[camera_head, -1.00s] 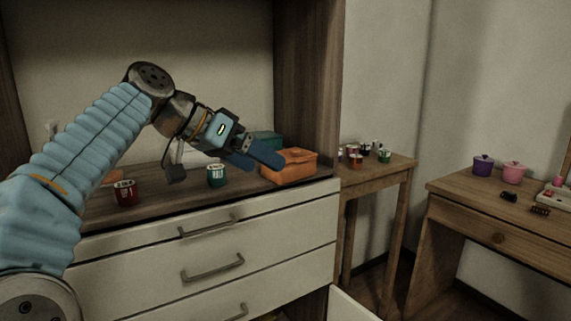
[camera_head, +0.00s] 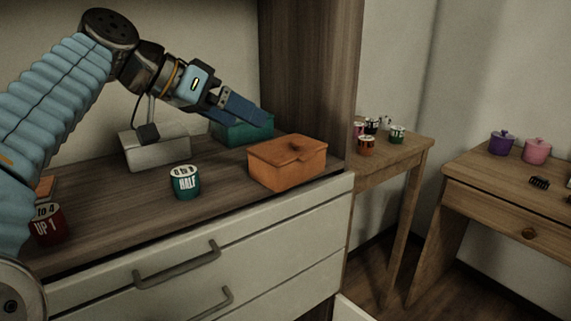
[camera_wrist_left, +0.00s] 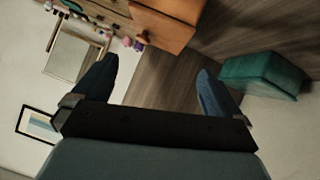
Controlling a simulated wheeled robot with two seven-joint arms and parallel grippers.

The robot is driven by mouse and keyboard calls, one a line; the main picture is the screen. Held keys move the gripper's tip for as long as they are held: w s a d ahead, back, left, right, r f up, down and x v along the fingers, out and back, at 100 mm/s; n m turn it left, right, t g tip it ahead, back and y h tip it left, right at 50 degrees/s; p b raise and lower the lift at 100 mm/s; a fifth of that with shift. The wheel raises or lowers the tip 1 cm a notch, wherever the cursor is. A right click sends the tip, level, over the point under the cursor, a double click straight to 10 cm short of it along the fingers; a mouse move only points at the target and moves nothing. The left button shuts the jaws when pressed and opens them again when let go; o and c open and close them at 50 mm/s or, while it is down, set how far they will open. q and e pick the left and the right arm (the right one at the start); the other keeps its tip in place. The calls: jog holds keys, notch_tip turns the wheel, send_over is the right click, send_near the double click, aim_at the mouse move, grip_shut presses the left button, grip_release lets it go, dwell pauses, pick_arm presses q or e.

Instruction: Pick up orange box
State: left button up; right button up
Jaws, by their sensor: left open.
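My left gripper (camera_head: 262,117) is above and behind the orange box, beside the teal box (camera_head: 240,134). In the left wrist view my two blue fingers (camera_wrist_left: 155,72) are spread apart with nothing between them, and the orange box lies beyond the fingertips. My right gripper is not in view.
A grey box (camera_head: 157,148), a green can (camera_head: 185,183) and a red can (camera_head: 47,224) stand on the cabinet top. A tall wooden panel (camera_head: 308,70) rises behind the orange box. A side table (camera_head: 395,150) holds several small cans. The cabinet top before the orange box is clear.

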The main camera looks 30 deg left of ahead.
aim_at(277, 147)
pick_arm(q)
jog(key=x, duration=0.4)
jog(key=shift+f, duration=0.1)
jog(key=shift+x, duration=2.8)
jog(key=c, duration=1)
jog(key=shift+c, duration=0.2)
